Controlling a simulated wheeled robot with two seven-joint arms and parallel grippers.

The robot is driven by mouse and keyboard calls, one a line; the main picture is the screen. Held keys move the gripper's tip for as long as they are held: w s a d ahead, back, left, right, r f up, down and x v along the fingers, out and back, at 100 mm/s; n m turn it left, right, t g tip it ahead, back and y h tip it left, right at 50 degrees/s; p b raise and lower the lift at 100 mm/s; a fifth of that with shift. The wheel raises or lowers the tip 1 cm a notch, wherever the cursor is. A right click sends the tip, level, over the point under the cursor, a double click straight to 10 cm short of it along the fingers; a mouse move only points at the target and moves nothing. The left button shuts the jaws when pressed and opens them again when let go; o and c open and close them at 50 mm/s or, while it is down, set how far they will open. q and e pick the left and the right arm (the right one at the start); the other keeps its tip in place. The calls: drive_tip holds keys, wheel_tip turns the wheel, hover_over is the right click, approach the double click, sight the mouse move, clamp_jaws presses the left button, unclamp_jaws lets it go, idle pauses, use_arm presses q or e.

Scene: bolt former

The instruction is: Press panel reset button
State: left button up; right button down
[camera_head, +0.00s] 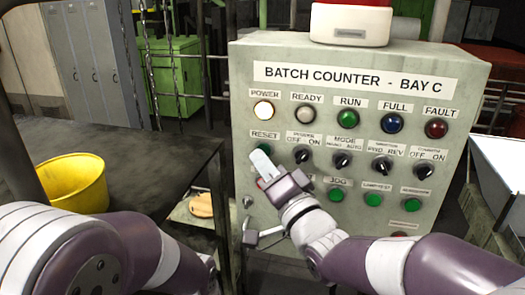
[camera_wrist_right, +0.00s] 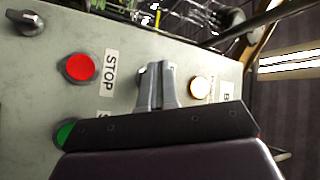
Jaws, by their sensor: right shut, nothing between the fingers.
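The reset button (camera_head: 264,148) is the green one under the RESET label, at the left of the second row on the grey counter panel (camera_head: 480,75) in the head view. My right gripper (camera_head: 261,158) is shut and empty, its fingertips just over the lower part of this button. I cannot tell whether they touch it. In the right wrist view, the shut fingers (camera_wrist_right: 155,66) point at the panel between the red STOP button (camera_wrist_right: 80,67) and the lit power lamp (camera_wrist_right: 201,87), and they hide the reset button almost fully. My left gripper is out of view.
Several selector knobs (camera_head: 343,160) stand right of the reset button, with green buttons (camera_head: 373,199) below. A dark table (camera_head: 130,150) with a yellow bucket (camera_head: 75,187) is at the left. A white bin (camera_head: 500,165) is at the right.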

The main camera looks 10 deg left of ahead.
idle(0.4)
drive_tip(key=shift+w+b, duration=0.3)
drive_tip(key=shift+w, duration=0.15)
drive_tip(key=shift+s, duration=0.1)
drive_tip(key=shift+s+b, duration=0.3)
drive_tip(key=shift+b, duration=0.1)
